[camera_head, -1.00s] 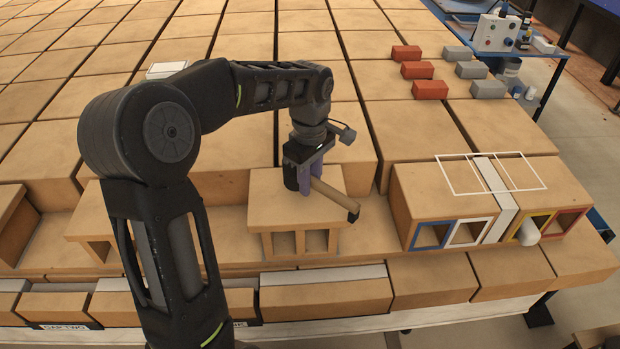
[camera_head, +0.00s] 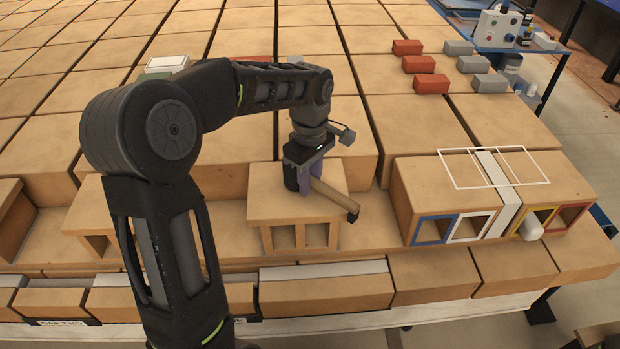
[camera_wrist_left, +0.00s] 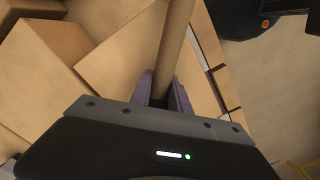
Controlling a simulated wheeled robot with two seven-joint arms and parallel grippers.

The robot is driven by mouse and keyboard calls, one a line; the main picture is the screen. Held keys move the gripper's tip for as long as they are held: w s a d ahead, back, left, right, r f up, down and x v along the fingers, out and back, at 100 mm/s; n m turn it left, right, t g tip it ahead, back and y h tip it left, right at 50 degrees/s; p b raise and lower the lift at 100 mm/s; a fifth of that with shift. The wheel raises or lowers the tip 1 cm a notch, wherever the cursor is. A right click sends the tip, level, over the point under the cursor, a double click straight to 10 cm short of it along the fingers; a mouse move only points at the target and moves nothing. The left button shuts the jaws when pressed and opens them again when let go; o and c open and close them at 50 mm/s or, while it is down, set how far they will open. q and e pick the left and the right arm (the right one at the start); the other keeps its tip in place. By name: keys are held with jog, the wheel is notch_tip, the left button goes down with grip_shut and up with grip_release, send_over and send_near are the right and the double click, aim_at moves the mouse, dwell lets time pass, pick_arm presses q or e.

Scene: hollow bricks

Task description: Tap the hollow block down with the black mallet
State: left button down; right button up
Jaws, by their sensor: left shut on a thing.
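My left gripper (camera_head: 305,185) is shut on a light-brown handle (camera_head: 330,194), which slants down to the right and ends in a dark tip (camera_head: 353,214). The handle also runs upward from between the purple fingers in the left wrist view (camera_wrist_left: 174,45). A separate black mallet head is not clearly visible. The tan hollow block (camera_head: 270,205) sits under the gripper in the front row, with two openings facing the front. The gripper and handle overlap its top and front edge; I cannot tell whether they touch it. My right gripper is not in view.
To the right stand hollow blocks (camera_head: 402,200) with blue, white, yellow and red rimmed openings and a white strip (camera_head: 497,185) between them. Red bricks (camera_head: 416,64) and grey bricks (camera_head: 480,65) lie behind. A gap separates the hollow block from the right-hand blocks.

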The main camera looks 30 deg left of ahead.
pick_arm(q)
jog(key=shift+f, duration=0.35)
jog(key=shift+r+p, duration=0.95)
jog(key=shift+r, duration=0.45)
jog(key=shift+f, duration=0.1)
jog(key=shift+f+b, duration=1.15)
jog(key=shift+f, duration=0.3)
jog(key=shift+r, duration=0.15)
jog(key=shift+r+p, duration=1)
jog(key=shift+r, duration=0.2)
